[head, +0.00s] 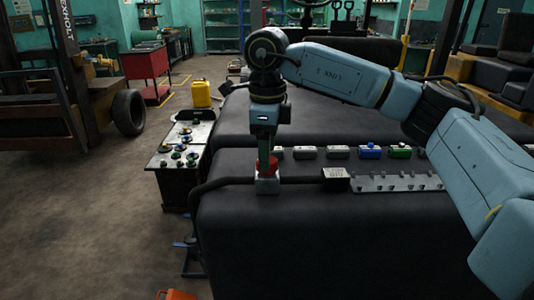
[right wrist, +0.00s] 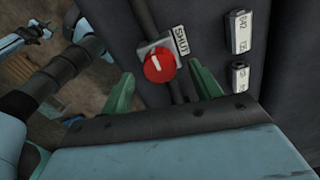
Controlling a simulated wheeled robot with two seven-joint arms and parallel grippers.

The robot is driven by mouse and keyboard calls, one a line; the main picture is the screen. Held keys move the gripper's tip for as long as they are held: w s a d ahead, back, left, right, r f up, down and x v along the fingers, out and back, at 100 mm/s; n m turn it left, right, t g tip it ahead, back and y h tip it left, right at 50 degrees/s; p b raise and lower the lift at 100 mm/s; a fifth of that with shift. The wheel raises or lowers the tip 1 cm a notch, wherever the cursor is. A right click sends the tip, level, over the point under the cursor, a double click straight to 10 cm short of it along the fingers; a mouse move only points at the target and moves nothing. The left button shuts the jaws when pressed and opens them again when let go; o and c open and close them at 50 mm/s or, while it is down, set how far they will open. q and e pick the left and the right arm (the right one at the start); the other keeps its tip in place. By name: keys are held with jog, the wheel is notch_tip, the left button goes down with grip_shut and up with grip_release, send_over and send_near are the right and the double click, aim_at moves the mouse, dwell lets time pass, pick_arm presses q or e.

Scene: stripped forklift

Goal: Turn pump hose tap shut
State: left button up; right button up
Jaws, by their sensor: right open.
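The red pump hose tap (head: 268,166) sits on a small grey metal block (head: 267,185) on the dark hose at the black machine's front edge. In the right wrist view the tap (right wrist: 160,67) is a round red knob with a white line. The line runs roughly along the hose (right wrist: 147,18). A plate marked SHUT (right wrist: 181,41) is at the knob's upper right. My right gripper (head: 267,158) points down over the tap. In the right wrist view its green fingers (right wrist: 162,84) are open, one each side of the knob, with visible gaps.
White labelled blocks (head: 339,152), a blue one (head: 369,151) and a green one (head: 400,151) line the machine top right of the tap. A metal strip (head: 397,183) lies before them. A control panel (head: 184,142) stands at left. Open floor (head: 90,220) lies farther left.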

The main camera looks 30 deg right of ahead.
jog(key=shift+f, duration=0.7)
jog(key=c, duration=1)
